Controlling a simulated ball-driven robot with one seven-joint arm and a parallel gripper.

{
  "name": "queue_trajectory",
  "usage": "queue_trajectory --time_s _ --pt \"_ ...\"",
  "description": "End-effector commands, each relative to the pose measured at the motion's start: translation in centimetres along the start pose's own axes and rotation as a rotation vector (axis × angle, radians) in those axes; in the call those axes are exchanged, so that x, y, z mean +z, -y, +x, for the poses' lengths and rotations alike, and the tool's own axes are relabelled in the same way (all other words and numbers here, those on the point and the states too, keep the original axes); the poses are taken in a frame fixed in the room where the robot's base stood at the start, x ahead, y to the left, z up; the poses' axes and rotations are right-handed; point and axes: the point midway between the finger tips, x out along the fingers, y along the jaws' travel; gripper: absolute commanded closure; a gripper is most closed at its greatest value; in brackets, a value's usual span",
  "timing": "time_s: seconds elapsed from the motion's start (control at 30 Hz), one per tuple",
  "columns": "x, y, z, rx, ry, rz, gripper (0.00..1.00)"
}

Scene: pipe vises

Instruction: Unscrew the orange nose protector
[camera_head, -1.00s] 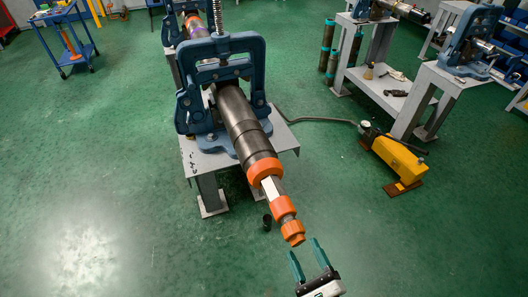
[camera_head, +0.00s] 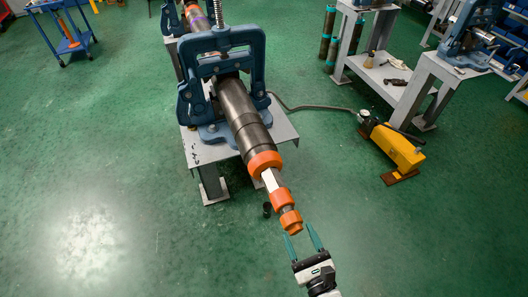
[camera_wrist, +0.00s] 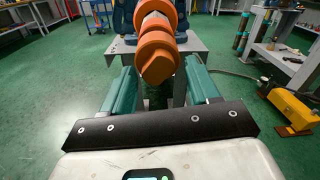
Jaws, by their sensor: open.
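The orange nose protector (camera_head: 291,221) sits on the near end of a dark pipe tool (camera_head: 241,118) clamped in a blue vise (camera_head: 222,66). In the wrist view the nose protector (camera_wrist: 158,57) shows a blunt, faceted tip, slightly above the gap between my fingers. Further orange rings (camera_head: 264,163) sit behind it along the shaft. My gripper (camera_head: 301,236) is open, with two teal fingers pointing at the protector from the near side. In the wrist view my gripper (camera_wrist: 155,88) holds nothing, and its fingers lie to either side of the tip, apart from it.
The vise stands on a grey metal table (camera_head: 209,150). A yellow pump (camera_head: 396,150) with a hose lies on the floor to the right. Grey benches (camera_head: 428,75) stand at the back right, and a blue cart (camera_head: 62,32) at the back left. The green floor around is mostly clear.

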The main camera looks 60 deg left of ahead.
Motion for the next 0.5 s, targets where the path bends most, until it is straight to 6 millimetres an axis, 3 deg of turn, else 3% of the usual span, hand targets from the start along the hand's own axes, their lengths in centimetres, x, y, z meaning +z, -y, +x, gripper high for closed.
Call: queue_trajectory --time_s 0.5 --pt "0.24 -0.22 0.84 0.001 0.0 0.001 0.4"
